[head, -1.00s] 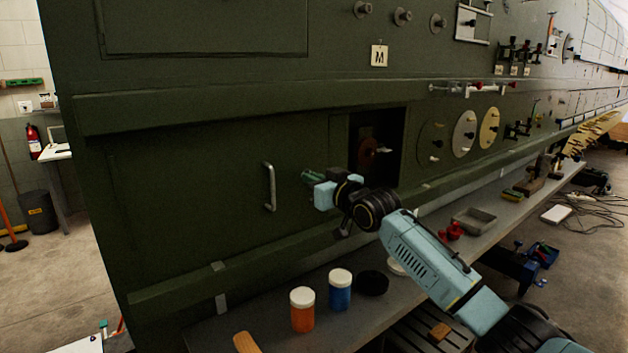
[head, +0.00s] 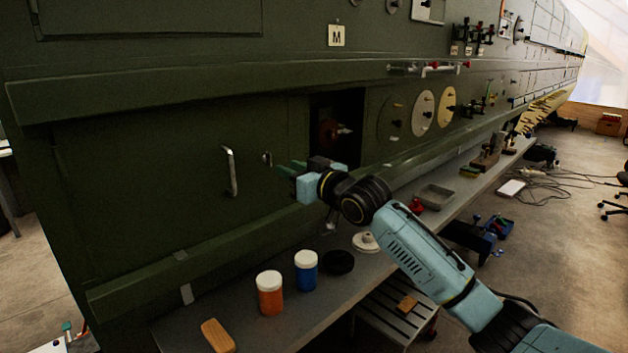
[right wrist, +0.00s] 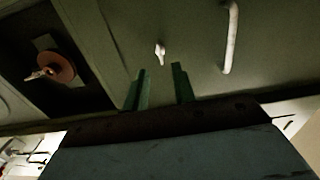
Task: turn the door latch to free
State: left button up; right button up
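The door (head: 165,190) is a dark green panel with a pale vertical handle (head: 230,171). A small metal latch (head: 267,158) sits on the panel just right of the handle. It also shows in the right wrist view as a small pale knob (right wrist: 160,52), beside the handle (right wrist: 230,38). My right gripper (head: 288,170) is just right of the latch in the head view. In the right wrist view, its two green fingers (right wrist: 162,78) are apart with nothing between them, and the latch lies beyond their tips. My left gripper is not in view.
A dark square opening (head: 337,130) with a reddish disc is right of the latch. Below, a bench ledge (head: 300,318) holds an orange jar (head: 270,294), a blue jar (head: 306,275) and a black round lid (head: 338,262). A long green rail (head: 150,84) runs above the door.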

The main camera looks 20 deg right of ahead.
jog(key=v, duration=0.7)
jog(key=shift+b, duration=0.3)
